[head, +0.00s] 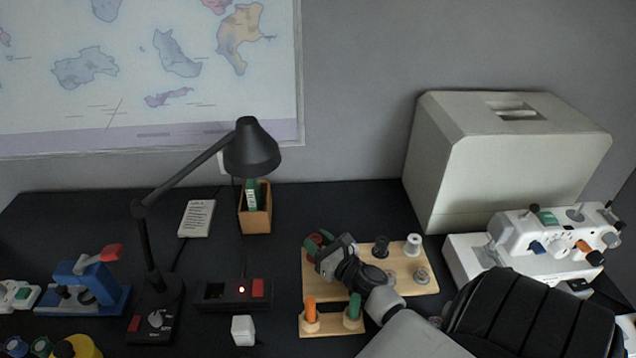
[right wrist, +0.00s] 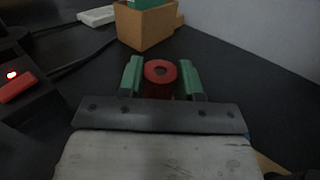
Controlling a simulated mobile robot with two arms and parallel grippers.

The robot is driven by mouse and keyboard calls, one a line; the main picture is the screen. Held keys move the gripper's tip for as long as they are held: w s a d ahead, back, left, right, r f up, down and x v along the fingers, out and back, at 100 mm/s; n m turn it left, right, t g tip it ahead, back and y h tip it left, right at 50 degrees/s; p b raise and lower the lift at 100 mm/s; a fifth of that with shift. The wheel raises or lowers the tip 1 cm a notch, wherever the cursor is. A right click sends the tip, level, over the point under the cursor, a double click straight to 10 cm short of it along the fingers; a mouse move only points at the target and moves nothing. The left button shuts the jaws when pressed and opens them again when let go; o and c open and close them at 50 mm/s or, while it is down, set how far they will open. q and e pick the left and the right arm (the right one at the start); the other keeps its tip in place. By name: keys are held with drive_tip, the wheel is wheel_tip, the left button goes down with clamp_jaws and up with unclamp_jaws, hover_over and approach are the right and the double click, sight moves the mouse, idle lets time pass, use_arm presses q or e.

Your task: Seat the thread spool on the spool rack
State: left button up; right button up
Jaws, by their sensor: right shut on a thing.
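A red thread spool (head: 316,240) is between the green fingertips of my right gripper (head: 318,244). The wooden spool rack (head: 403,283) lies on the dark desk. The gripper and spool are over or beside its back left corner; the spool's lower end is hidden, so I cannot tell whether it touches the rack. The rack carries black, white, grey, orange and green spools or pegs. My left gripper is not in view.
A black desk lamp (head: 146,240) and a black box with a red light (head: 234,293) are left of the rack. A cardboard box (head: 256,217) stands behind. A sewing machine (head: 552,240) and a large pale case (head: 500,150) are at the right.

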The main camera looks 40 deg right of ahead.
drive_tip(key=shift+f+b, duration=0.65)
drive_tip(key=shift+f, duration=0.15)
drive_tip(key=o, duration=1)
drive_tip(key=shift+r, duration=0.1)
wheel_tip(320, 180, up, 4)
drive_tip(key=shift+p, duration=0.75)
drive_tip(key=s+d+r, duration=0.1)
drive_tip(key=s+r, duration=0.1)
drive_tip(key=s, duration=0.1)
drive_tip(key=s+d+r, duration=0.1)
drive_tip(key=s+r, duration=0.1)
drive_tip(key=s, duration=0.2)
drive_tip(key=s+d+r, duration=0.1)
drive_tip(key=s+r, duration=0.2)
drive_tip(key=s, duration=0.1)
drive_tip(key=shift+s+d, duration=0.1)
drive_tip(key=shift+d, duration=0.25)
drive_tip(key=shift+p, duration=0.3)
